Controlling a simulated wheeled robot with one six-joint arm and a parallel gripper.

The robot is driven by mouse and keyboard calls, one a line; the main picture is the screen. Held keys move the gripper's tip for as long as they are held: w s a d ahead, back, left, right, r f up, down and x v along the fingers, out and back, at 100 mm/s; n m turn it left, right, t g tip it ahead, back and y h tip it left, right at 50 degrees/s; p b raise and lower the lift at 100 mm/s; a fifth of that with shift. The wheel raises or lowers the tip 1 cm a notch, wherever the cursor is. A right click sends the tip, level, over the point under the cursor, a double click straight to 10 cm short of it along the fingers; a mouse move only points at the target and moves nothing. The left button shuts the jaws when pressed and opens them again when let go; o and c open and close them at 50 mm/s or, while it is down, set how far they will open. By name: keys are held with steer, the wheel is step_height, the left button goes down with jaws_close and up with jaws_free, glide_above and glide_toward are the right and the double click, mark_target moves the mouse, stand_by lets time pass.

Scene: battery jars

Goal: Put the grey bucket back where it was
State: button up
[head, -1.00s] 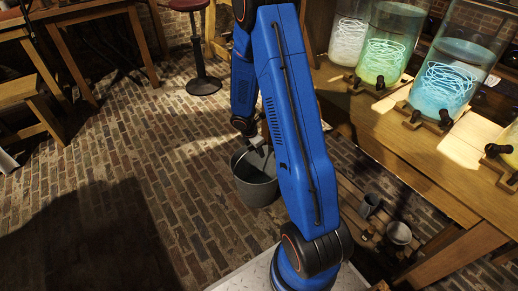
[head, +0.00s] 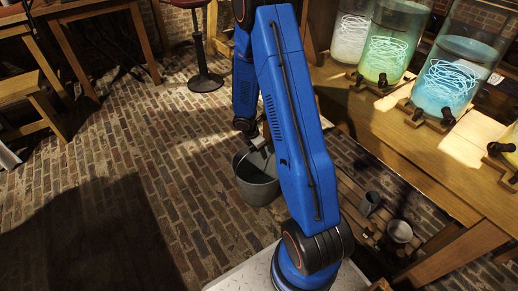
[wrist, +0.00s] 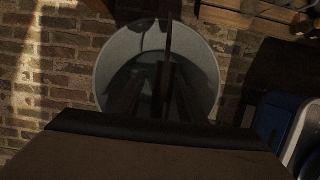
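The grey bucket (head: 258,187) is left of my blue arm in the head view, with its handle up. My gripper (head: 260,143) is directly above the bucket, at the handle. In the wrist view I look down into the bucket (wrist: 111,75), which seems empty. My dark fingers (wrist: 160,92) are close together over its mouth, with the handle running between them. They appear shut on the handle. My arm partly hides the bucket's right side, and I cannot tell how far its base is above the bricks.
A wooden bench (head: 440,170) with glowing glass jars stands at right. A low slatted shelf below it holds a mug (head: 369,203) and a small pail (head: 399,231). A stool (head: 205,80) and wooden tables are at the back left. The brick floor at left is clear.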

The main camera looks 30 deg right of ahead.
steer(key=v, duration=1.2)
steer(key=s+a+r+m+t, duration=0.1)
steer(key=s+a+r+m, duration=0.3)
steer(key=r, duration=0.6)
steer(key=s+a+r+m+t, duration=0.1)
steer(key=s+r+m, duration=0.45)
steer(key=r, duration=0.45)
steer(key=s+a+r+m+t+y, duration=0.1)
steer(key=s+a+r+m, duration=0.1)
steer(key=s, duration=0.5)
steer(key=s+a+r+m+t+y, duration=0.1)
steer(key=s+a+r+m, duration=0.2)
steer(key=s, duration=0.4)
steer(key=s+a+r+m+y, duration=0.1)
steer(key=s+a+r+m, duration=0.2)
steer(key=s+r+m, duration=0.1)
steer(key=s+r, duration=0.1)
steer(key=s, duration=0.1)
steer(key=shift+s+a+t, duration=0.2)
steer(key=shift+s+t, duration=0.2)
